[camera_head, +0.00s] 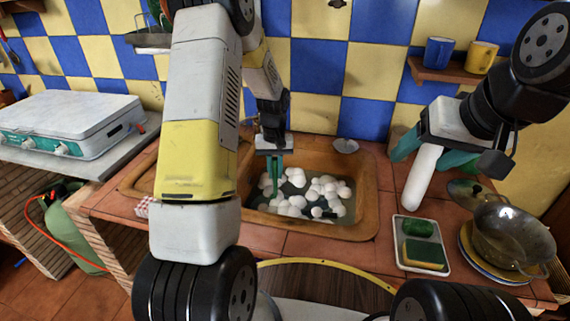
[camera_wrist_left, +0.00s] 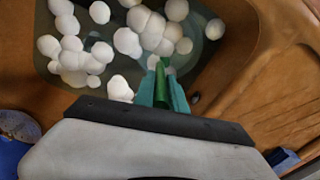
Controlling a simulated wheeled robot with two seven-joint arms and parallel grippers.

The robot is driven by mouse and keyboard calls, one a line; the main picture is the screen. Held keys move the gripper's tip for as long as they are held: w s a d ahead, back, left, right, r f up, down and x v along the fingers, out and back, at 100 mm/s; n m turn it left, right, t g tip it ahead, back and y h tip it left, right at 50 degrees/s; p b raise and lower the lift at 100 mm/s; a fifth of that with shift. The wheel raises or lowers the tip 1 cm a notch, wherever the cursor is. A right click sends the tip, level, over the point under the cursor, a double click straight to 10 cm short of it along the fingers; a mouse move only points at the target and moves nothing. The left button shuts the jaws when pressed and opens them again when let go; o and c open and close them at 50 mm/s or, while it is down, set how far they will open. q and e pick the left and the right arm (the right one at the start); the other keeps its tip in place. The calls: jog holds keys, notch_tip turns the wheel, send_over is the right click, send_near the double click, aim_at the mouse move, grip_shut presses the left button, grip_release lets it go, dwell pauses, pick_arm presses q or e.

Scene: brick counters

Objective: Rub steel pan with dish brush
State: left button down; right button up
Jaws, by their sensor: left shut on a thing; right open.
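My left gripper (camera_head: 274,188) points down into the sink (camera_head: 362,222), among white foam. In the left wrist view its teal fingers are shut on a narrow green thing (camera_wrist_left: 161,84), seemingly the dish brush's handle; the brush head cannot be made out. The steel pan (camera_head: 512,236), a round metal bowl shape with side handles, sits on plates at the counter's right end. My right gripper (camera_head: 432,154) is open over the counter right of the sink, up and left of the pan. A white elongated thing (camera_head: 422,178) shows between its fingers; I cannot tell what it is.
A small tray (camera_head: 399,258) with a yellow-green sponge (camera_head: 424,254) and a green item (camera_head: 419,228) lies between sink and pan. A glass lid (camera_head: 466,190) is behind the pan. Blue (camera_head: 438,52) and yellow (camera_head: 481,56) mugs stand on a wall shelf. A white stove (camera_head: 70,124) is at left.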

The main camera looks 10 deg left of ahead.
pick_arm(q)
notch_tip(320, 180, up, 3)
jog(key=shift+f, duration=0.15)
dwell(0.6)
